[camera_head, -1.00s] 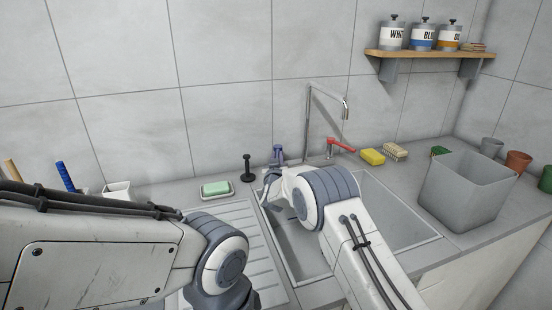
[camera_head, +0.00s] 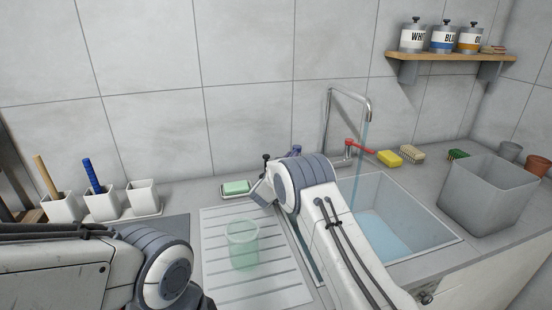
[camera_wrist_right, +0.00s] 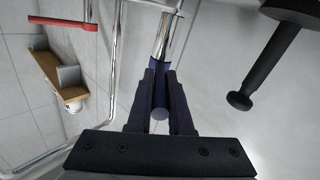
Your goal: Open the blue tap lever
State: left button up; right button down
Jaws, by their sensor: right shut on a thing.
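The tap's chrome spout (camera_head: 349,96) stands behind the sink, and a stream of water (camera_head: 363,140) falls from it. The blue tap lever (camera_head: 297,150) shows only as a small tip behind my right arm. In the right wrist view the lever (camera_wrist_right: 160,98) lies between the dark fingers of my right gripper (camera_wrist_right: 160,82), which is shut on it. The red lever (camera_head: 359,146) is to the right of the spout's base, untouched. My left arm is at the lower left; its gripper is out of view.
Water lies in the sink basin (camera_head: 440,236). A green translucent cup (camera_head: 243,245) stands on the drainboard (camera_head: 285,290). A soap dish (camera_head: 236,194), sponges (camera_head: 389,158) and a grey bin (camera_head: 487,200) stand around the sink. A black plunger-like object (camera_wrist_right: 262,70) is close to my right gripper.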

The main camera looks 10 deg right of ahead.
jog(key=c, duration=0.8)
grip_release()
jog(key=shift+c, duration=0.2)
jog(key=p+v, duration=0.1)
jog(key=v, duration=0.6)
jog(key=shift+a, duration=0.15)
jog(key=shift+s+r, duration=0.1)
jog(key=shift+s, duration=0.05)
